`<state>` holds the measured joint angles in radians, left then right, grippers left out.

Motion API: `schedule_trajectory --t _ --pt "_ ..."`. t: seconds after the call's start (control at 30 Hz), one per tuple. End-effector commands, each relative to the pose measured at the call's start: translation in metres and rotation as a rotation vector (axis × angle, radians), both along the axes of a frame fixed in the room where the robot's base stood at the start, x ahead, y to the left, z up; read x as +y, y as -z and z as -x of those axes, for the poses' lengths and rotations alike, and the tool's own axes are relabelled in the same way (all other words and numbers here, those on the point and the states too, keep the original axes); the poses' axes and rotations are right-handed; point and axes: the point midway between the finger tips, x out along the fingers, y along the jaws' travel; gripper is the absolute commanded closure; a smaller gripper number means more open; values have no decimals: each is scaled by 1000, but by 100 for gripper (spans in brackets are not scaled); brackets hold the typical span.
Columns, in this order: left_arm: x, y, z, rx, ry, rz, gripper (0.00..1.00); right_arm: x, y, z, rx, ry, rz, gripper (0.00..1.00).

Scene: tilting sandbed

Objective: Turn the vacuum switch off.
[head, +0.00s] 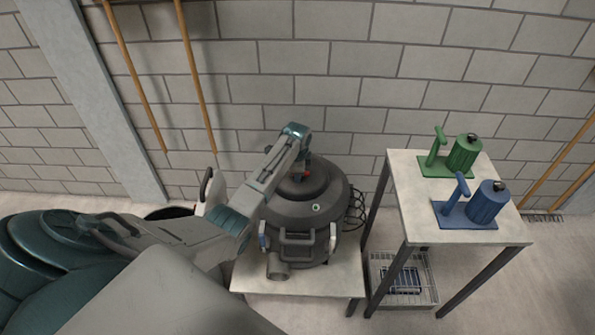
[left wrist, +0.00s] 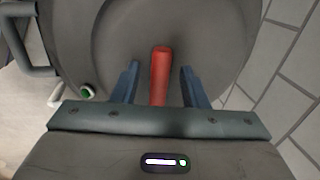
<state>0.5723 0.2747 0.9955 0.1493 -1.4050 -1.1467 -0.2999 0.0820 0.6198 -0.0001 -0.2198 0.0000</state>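The vacuum (head: 330,190) is a dark grey drum on a low pale table, with a round lid, side clips and a front hose port. Its switch, a red bar, is on the lid; it shows in the left wrist view (left wrist: 160,75) and as a small red spot in the head view (head: 306,174). A round green indicator (left wrist: 87,91) is on the body. My left gripper (left wrist: 160,67) is over the lid, its two blue fingers open on either side of the red switch, with gaps on both sides. My right gripper is not in view.
The low table (head: 310,285) bears the vacuum. A taller table (head: 412,200) to the right holds a green device (head: 463,157) and a blue device (head: 487,203). A wire basket (head: 403,290) is below it. Black cables (head: 356,207) lie behind the vacuum, before a block wall.

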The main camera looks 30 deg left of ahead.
Motion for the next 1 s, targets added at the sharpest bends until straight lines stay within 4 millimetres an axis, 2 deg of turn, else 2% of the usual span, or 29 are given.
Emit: schedule_trajectory --t 0.23,0.37,0.47,0.8,1.0 --pt "0 0 0 0 1 0 60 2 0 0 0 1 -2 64" --pt "-1 -7 1 -2 1 0 60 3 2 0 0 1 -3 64" --pt "-2 -20 3 -3 2 -1 60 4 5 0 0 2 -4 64" --pt "-9 -83 14 -4 1 -1 60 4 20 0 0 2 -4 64" --pt "-11 -103 17 -2 0 -1 60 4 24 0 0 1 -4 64"
